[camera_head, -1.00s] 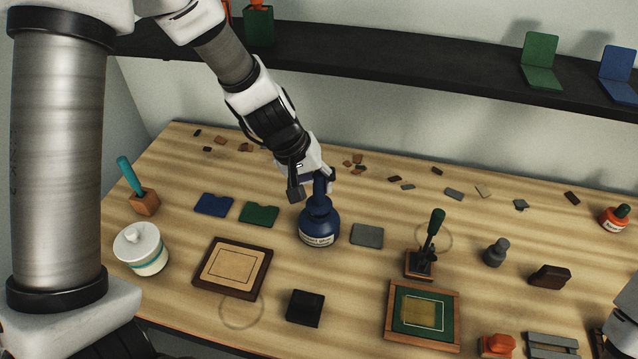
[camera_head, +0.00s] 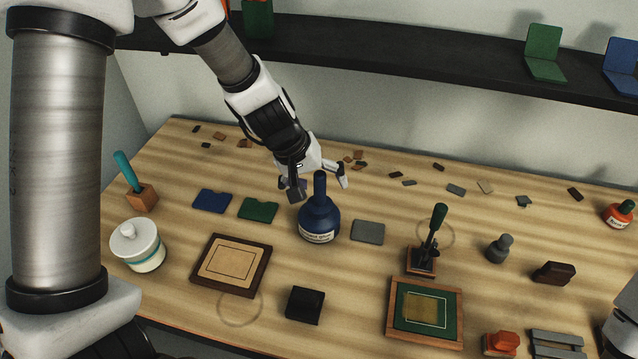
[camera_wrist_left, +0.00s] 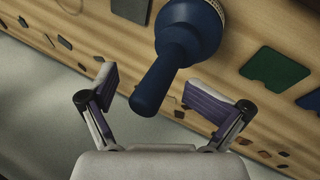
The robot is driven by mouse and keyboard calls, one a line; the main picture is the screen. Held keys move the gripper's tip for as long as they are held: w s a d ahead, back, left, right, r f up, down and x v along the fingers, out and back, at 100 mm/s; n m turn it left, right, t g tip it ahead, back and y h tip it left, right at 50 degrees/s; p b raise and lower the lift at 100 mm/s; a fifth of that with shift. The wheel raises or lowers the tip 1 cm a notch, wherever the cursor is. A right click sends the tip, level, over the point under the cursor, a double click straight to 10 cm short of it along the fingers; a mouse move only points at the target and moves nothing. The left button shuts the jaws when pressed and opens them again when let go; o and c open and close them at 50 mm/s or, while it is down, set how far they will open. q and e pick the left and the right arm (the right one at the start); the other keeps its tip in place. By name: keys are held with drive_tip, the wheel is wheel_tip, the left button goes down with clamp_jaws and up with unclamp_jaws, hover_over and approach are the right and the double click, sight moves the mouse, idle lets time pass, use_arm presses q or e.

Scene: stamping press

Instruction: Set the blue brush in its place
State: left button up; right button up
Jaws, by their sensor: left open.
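The blue brush (camera_head: 320,186) stands upright in the neck of a round, dark blue glue bottle (camera_head: 319,221) with a white label. Only its handle shows; any bristles are hidden inside. My left gripper (camera_head: 321,183) is open, with one finger on each side of the handle and a gap to it in the head view. In the left wrist view the brush handle (camera_wrist_left: 160,85) points toward the gripper between the spread fingers, and the bottle (camera_wrist_left: 190,32) lies beyond it.
Blue (camera_head: 212,201) and green (camera_head: 258,209) flat cards lie left of the bottle, a grey card (camera_head: 367,232) right of it. A green-handled tool (camera_head: 437,230) stands farther right. A dark-framed board (camera_head: 259,275) and a black block (camera_head: 305,306) lie in front.

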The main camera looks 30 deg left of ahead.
use_arm(q)
drive_tip(key=v, duration=1.2)
drive_tip(key=shift+w, duration=0.1)
